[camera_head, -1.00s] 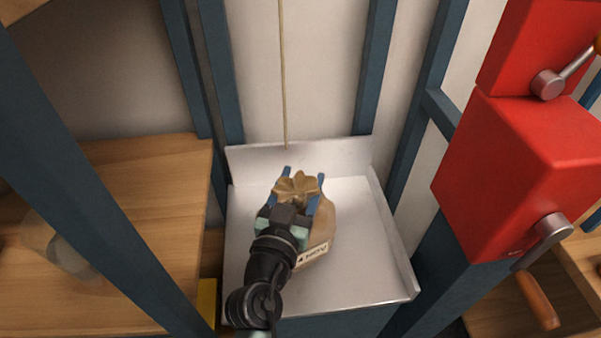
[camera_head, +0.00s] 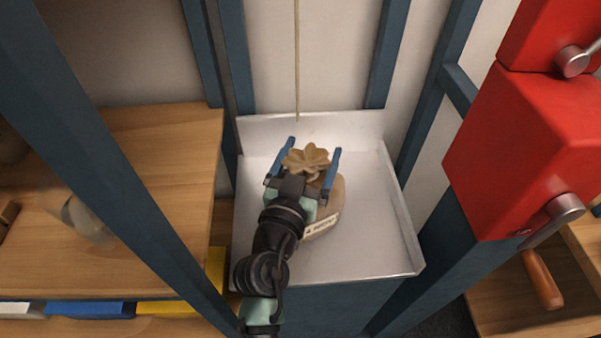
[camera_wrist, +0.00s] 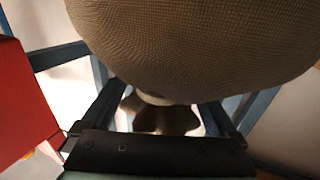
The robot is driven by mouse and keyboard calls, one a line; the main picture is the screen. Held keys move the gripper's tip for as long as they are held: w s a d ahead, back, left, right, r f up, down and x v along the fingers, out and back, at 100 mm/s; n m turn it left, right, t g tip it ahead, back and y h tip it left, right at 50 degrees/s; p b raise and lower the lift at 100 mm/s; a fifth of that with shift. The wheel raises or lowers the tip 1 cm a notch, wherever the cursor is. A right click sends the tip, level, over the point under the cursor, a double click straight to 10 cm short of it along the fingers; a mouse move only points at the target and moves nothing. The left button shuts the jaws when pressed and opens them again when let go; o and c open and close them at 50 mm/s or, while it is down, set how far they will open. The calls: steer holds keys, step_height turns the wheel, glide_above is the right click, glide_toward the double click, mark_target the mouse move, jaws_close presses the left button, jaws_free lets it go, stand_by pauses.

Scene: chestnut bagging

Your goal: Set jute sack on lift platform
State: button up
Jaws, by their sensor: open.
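The jute sack (camera_head: 325,205) sits on the white lift platform (camera_head: 375,250), a tray with low walls at the back and right. Its gathered top points up, and a pale label shows on its side. My gripper (camera_head: 314,153) is open, with its blue fingers apart on either side of the gathered top. In the wrist view, the sack's woven body (camera_wrist: 195,45) fills the upper middle, and its neck and top show between the open fingers (camera_wrist: 160,110). My arm hides part of the sack's left side.
Blue posts frame the lift, and a rope (camera_head: 297,60) hangs behind the platform. A red box with a crank (camera_head: 525,150) stands at the right. A wooden bench (camera_head: 150,170) is at the left. The platform's right part is clear.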

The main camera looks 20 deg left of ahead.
steer(key=s+b, duration=0.3)
steer(key=s, duration=0.8)
steer(key=shift+s, duration=0.4)
steer(key=w+d+r+m+t+h, duration=0.1)
steer(key=w+d+r+t, duration=0.15)
steer(key=r, duration=0.75)
steer(key=w+d+r+m+t+h, duration=0.1)
steer(key=w+d+r, duration=0.25)
steer(key=r, duration=0.75)
steer(key=s+d+r+t, duration=0.2)
steer(key=r, duration=0.5)
steer(key=s+d+r+n+t+y, duration=0.1)
steer(key=s+d+r+t, duration=0.1)
steer(key=r, duration=0.5)
steer(key=s+d+r+n+t+y, duration=0.1)
steer(key=s+r+t, duration=0.1)
steer(key=s+r, duration=0.2)
step_height(320, 180, up, 4)
steer(key=shift+s+d+f, duration=0.15)
steer(key=shift+s+d, duration=0.1)
steer(key=shift+d, duration=0.15)
